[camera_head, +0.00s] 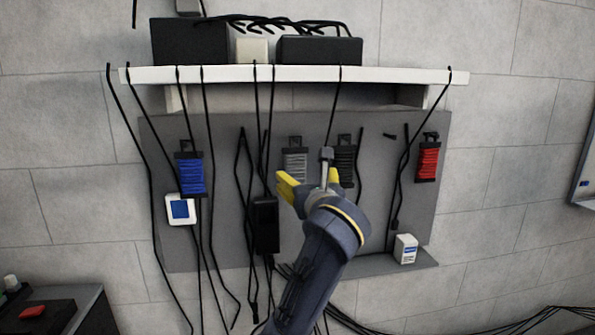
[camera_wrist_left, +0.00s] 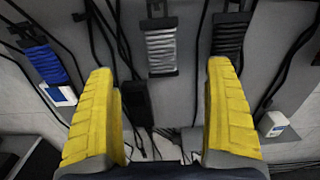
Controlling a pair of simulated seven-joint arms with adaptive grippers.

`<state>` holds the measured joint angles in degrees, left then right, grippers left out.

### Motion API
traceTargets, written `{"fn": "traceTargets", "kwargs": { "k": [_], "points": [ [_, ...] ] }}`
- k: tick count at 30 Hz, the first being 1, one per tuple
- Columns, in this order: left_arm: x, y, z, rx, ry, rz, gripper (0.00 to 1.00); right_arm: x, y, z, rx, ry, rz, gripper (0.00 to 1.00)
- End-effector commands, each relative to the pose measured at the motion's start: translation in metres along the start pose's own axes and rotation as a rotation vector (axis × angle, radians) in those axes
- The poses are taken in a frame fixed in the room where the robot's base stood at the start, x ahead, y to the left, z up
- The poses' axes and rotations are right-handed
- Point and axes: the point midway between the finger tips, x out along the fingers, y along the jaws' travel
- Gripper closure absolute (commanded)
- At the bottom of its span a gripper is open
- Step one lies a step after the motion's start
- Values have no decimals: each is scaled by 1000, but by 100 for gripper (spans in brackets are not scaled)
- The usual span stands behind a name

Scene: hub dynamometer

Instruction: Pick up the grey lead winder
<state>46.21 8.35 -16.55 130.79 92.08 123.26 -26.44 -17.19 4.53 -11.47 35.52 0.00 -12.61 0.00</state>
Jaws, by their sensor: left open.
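The grey lead winder (camera_head: 295,163) hangs on the grey panel in the head view, between the blue winder and a dark winder. In the left wrist view the grey winder (camera_wrist_left: 161,48) hangs upright, beyond and between the two yellow fingers. My left gripper (camera_head: 303,183) is in front of the panel, just below the grey winder in the head view. In the left wrist view its fingers (camera_wrist_left: 163,105) are spread wide with nothing between them. The gap to the winder is hard to judge. My right gripper is not in view.
A blue winder (camera_head: 191,174), a dark winder (camera_head: 346,163) and a red winder (camera_head: 429,161) hang on the panel (camera_head: 225,225). Black cables dangle from the white shelf (camera_head: 300,75). A black adapter (camera_head: 265,225) hangs below left of the grey winder. A small white box (camera_head: 405,249) sits lower right.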

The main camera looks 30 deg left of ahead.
Motion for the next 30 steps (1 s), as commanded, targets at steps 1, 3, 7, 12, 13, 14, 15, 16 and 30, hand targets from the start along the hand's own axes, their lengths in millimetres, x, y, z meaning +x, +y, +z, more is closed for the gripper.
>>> {"fn": "traceTargets", "kwargs": {
  "k": [1, 3, 7, 12, 13, 14, 15, 16, 30],
  "points": [
    [5, 0, 0, 7, 1, 2, 13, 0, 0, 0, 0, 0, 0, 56],
    [13, 1, 0, 13, -1, 4, 13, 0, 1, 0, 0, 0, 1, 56],
    [33, 2, 1, 14, -2, 6, 13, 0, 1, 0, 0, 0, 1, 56],
    [63, 2, 0, 14, -1, 7, 13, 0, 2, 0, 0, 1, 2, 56],
    [68, 2, 0, 15, -1, 8, 13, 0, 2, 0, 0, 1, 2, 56],
    [74, 2, 0, 14, -1, 7, 13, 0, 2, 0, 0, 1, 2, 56],
    [80, 2, 0, 13, -1, 7, 13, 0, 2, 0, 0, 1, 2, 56],
    [85, 2, 0, 14, -1, 7, 13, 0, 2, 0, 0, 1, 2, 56],
    [121, 1, 0, 10, -1, 4, 13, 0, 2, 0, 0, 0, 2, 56]
  ]
}}
